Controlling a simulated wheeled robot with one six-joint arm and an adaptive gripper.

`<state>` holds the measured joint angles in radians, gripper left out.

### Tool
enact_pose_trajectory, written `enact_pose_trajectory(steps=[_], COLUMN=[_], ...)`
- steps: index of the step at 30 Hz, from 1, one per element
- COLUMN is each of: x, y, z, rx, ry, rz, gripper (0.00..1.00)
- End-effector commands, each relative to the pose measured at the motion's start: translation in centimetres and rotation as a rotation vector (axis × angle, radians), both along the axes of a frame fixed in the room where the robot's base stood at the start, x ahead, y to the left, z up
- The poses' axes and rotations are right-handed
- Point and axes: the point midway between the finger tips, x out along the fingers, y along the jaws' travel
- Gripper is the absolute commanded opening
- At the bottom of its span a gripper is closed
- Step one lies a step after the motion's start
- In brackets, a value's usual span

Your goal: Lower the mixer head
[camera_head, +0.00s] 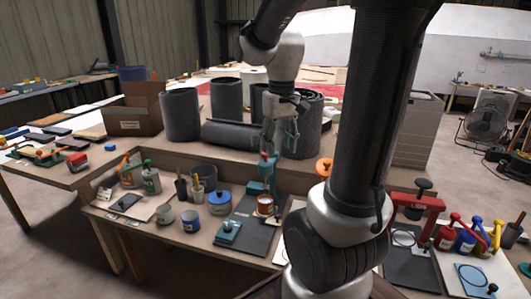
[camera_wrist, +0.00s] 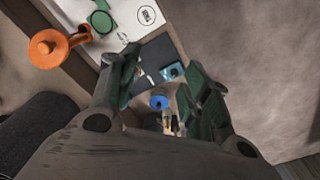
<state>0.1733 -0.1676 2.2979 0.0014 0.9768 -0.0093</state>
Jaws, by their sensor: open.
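The mixer (camera_head: 262,186) looks like a small teal stand at the far end of a dark mat, with a red knob at its top. Its upper part appears to stand up, but my gripper overlaps it and I cannot tell the head's exact angle. A small can with an orange-red band (camera_head: 265,206) stands at its foot. My gripper (camera_head: 279,142) is open, just above the red knob in the head view, and seems empty; I cannot tell whether it touches. In the wrist view my open fingers (camera_wrist: 160,76) frame a teal block on the mat (camera_wrist: 173,71); the mixer is not clear there.
Dark rolls (camera_head: 180,115) stand behind. A red press (camera_head: 418,210) is at far right.

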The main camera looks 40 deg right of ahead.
Motion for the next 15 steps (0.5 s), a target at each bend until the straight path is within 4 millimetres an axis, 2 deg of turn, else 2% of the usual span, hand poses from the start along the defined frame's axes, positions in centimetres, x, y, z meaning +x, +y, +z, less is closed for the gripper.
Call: enact_pose_trajectory(steps=[1, 3, 10, 13, 15], x=[2.2, 5.2, 14.7, 18.4, 21.0], y=[-1.1, -2.7, -8.3, -10.0, -10.8], z=[-1.0, -2.4, -8.1, -9.5, -8.8], rx=[0.006, 0.014, 0.030, 0.029, 0.018], ry=[0.034, 0.069, 0.125, 0.112, 0.076], rz=[-0.016, -0.031, -0.046, -0.031, -0.009], gripper=[0.48, 0.48, 0.48, 0.48, 0.48])
